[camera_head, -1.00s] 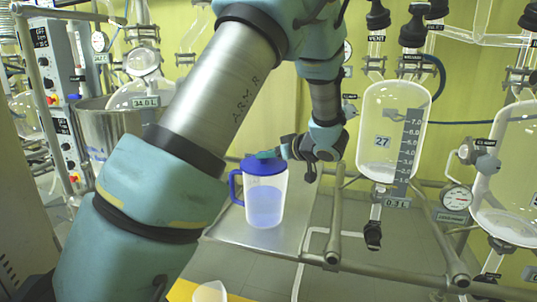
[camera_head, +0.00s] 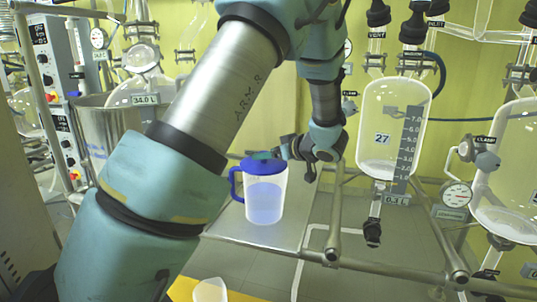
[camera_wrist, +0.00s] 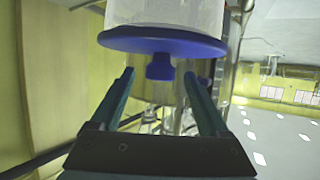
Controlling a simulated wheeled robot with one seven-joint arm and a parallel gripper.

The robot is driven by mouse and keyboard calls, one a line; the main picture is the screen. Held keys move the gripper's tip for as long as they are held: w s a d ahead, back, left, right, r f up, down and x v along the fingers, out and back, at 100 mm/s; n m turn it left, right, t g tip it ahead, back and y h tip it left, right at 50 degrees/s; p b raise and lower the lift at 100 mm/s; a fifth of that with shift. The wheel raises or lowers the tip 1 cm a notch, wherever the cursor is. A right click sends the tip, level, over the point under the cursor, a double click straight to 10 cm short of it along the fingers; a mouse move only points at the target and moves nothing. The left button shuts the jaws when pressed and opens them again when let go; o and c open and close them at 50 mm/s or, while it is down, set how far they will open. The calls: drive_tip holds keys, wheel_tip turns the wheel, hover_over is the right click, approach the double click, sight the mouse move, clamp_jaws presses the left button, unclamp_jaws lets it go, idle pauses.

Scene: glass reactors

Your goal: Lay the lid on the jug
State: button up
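The clear jug (camera_head: 265,208) with a blue handle and bluish contents stands upright on a metal shelf. The blue lid (camera_head: 264,169) lies across its top and appears flat on the rim. In the wrist view, which is turned over, the lid (camera_wrist: 165,42) sits against the jug (camera_wrist: 170,15), its knob (camera_wrist: 160,68) pointing down the picture. My gripper (camera_wrist: 159,75) is open, with one finger on each side of the knob and a gap to each. In the head view my gripper (camera_head: 265,155) is at the lid's top; its fingers hide the knob.
The metal shelf (camera_head: 285,232) has bare room around the jug. A framework of metal tubes (camera_head: 400,262) runs in front and to the right. Glass reactor 27 (camera_head: 381,140) hangs to the right. A small clear vessel (camera_head: 210,290) stands on a yellow surface at the bottom.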

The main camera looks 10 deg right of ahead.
drive_tip(key=b+v, duration=0.1)
drive_tip(key=v, duration=0.9)
drive_tip(key=shift+s+d+r, duration=0.15)
drive_tip(key=shift+s+r, duration=0.05)
drive_tip(key=shift+s, duration=0.15)
